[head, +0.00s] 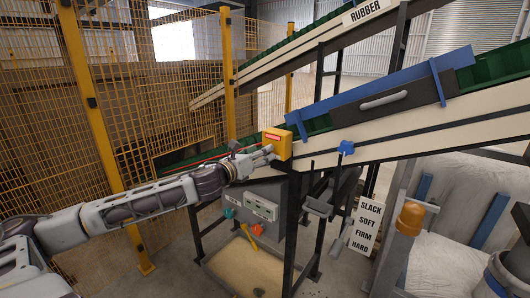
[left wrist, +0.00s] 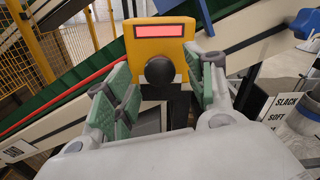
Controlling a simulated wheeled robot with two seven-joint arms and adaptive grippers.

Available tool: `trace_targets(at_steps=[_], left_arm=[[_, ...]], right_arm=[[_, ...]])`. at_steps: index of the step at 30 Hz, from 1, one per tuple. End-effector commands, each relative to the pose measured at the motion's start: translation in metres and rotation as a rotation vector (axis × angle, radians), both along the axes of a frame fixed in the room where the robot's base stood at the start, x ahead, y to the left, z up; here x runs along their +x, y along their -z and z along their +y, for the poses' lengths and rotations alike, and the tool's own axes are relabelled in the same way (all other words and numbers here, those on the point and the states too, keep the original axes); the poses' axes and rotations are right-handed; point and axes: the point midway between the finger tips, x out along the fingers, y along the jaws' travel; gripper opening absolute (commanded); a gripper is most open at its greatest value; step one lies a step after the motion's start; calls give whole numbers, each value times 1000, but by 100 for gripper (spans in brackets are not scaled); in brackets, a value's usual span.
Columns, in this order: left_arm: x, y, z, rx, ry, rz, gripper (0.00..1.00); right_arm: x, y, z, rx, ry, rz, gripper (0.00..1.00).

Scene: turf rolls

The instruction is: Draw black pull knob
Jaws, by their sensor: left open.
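The black pull knob (left wrist: 159,71) is round and sits on the lower front of a yellow box (left wrist: 160,46) with a lit red panel. In the head view the yellow box (head: 285,148) is mounted beside the lower conveyor, and I cannot make out the knob there, near my fingers. My left gripper (head: 262,156) is open, its fingertips close to the box. In the left wrist view the green-padded fingers of my left gripper (left wrist: 162,88) stand on either side of the knob. I cannot tell whether they touch it. My right gripper is not in view.
A sloping conveyor (head: 400,135) with a blue side guard (head: 380,92) runs up to the right. A blue knob (head: 346,148) and a grey control panel (head: 250,202) are nearby. A yellow mesh fence (head: 165,100) stands left. An orange beacon (head: 410,217) is at right.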

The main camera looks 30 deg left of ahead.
Motion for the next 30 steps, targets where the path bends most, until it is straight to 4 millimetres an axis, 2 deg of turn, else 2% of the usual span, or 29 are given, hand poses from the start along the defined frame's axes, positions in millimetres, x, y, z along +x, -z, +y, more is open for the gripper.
trace_targets(at_steps=[30], left_arm=[[20, -1, 3, -1, -7, -2, 54]], right_arm=[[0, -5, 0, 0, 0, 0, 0]])
